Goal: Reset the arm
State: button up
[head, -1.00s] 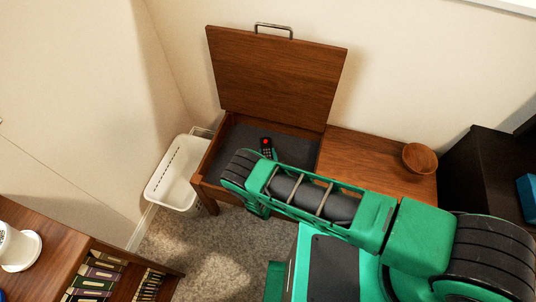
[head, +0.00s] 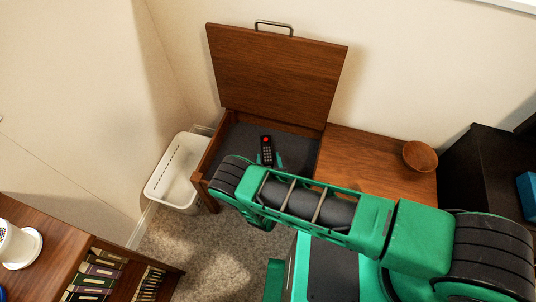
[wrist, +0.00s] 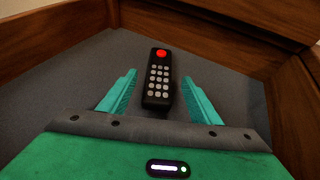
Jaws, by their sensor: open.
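My gripper (wrist: 158,98) is open, its two teal fingers apart on either side of the near part of a black remote in the wrist view. The remote (wrist: 157,78) has a red button and rows of pale keys, and it lies on the dark grey floor of an open wooden compartment. In the head view the remote (head: 266,150) shows just beyond my gripper, whose fingertips (head: 266,161) are partly hidden by my green arm. I cannot tell whether the fingers touch the remote.
The compartment's hinged lid (head: 275,70) stands open against the wall. A wooden bowl (head: 420,157) sits on the bench top (head: 365,160) to the right. A white basket (head: 172,182) stands left of the bench. A bookshelf (head: 45,235) is at the lower left.

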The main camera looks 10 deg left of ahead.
jog(key=shift+v, duration=1)
jog(key=shift+r, duration=0.1)
